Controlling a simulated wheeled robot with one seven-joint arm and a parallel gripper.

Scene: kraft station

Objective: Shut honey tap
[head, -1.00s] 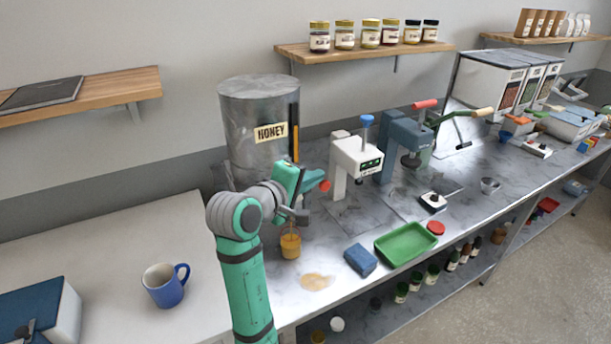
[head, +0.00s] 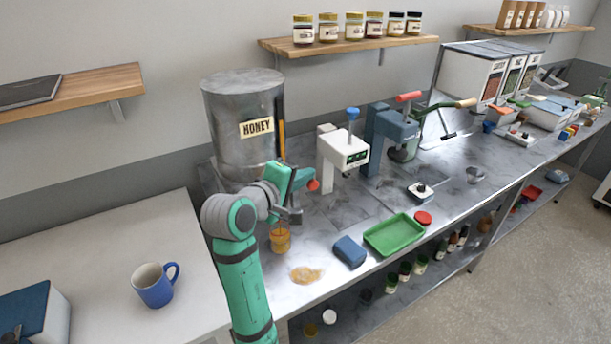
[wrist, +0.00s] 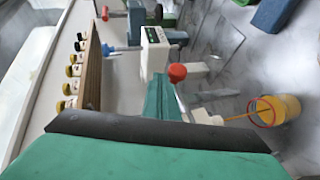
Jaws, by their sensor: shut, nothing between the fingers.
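The grey metal honey tank (head: 240,150) stands at the back left of the steel counter. The red knob (head: 313,185) of its tap shows just past my gripper (head: 302,178), which is shut and empty. In the wrist view, my teal fingers (wrist: 160,97) lie beside the red knob (wrist: 177,72), very close; I cannot tell whether they touch. The pale tap spout (wrist: 205,117) is beside them. A thin orange strand runs from it to the jar (wrist: 275,108). The jar with amber honey (head: 280,240) also shows in the head view, below my gripper, which hides most of the tap.
A honey-coloured puddle (head: 305,275) lies on the counter before the jar. A blue sponge (head: 349,251) and green tray (head: 394,234) lie to its right. A white press-like machine (head: 345,150) stands right of my gripper. A blue mug (head: 153,286) stands on the left table.

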